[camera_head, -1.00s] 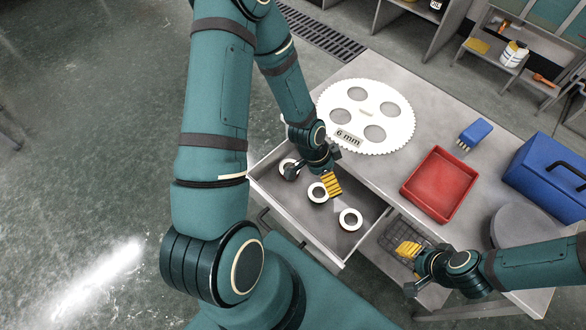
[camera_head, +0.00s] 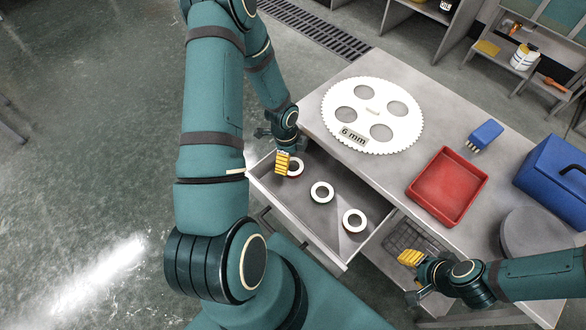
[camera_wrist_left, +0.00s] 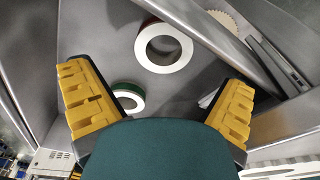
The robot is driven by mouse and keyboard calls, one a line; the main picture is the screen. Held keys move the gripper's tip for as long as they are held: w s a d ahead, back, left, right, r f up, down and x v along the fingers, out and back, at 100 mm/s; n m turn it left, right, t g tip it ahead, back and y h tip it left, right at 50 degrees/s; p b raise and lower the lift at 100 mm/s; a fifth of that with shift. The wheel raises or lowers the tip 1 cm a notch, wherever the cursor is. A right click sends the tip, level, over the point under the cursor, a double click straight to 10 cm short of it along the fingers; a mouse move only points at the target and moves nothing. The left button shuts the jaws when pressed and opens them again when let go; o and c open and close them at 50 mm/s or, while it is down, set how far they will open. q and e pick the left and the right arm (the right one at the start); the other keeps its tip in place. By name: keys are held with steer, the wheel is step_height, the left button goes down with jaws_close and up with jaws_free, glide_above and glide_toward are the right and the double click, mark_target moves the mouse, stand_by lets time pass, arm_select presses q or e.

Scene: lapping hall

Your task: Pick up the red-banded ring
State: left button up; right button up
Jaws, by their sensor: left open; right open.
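Three white-faced rings lie in the open drawer (camera_head: 300,232). The red-banded ring (camera_head: 301,168) appears to be the one at the drawer's left end, a trace of red at its lower edge. In the left wrist view a ring with a dark red side (camera_wrist_left: 187,50) lies flat above centre, beyond the fingers. A green-banded ring (camera_wrist_left: 128,87) lies near the left finger there. My left gripper (camera_head: 282,164) is open and empty over the drawer's left end, one yellow finger partly overlapping the ring in the head view. My right gripper (camera_head: 411,277) is open and empty at lower right.
The middle ring (camera_head: 314,192) and right ring (camera_head: 354,229) lie farther along the drawer. The drawer walls border the rings.

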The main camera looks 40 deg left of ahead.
mark_target(293, 166)
arm_select(q)
steer(key=shift+w+d+f+b, duration=0.15)
steer(key=shift+f+b, duration=0.15)
steer(key=shift+f, duration=1.15)
steer(key=shift+w+d+f+b, duration=0.1)
steer(key=shift+f+b, duration=0.15)
steer(key=shift+f, duration=1.2)
steer(key=c, duration=1.3)
steer(key=shift+r, duration=0.15)
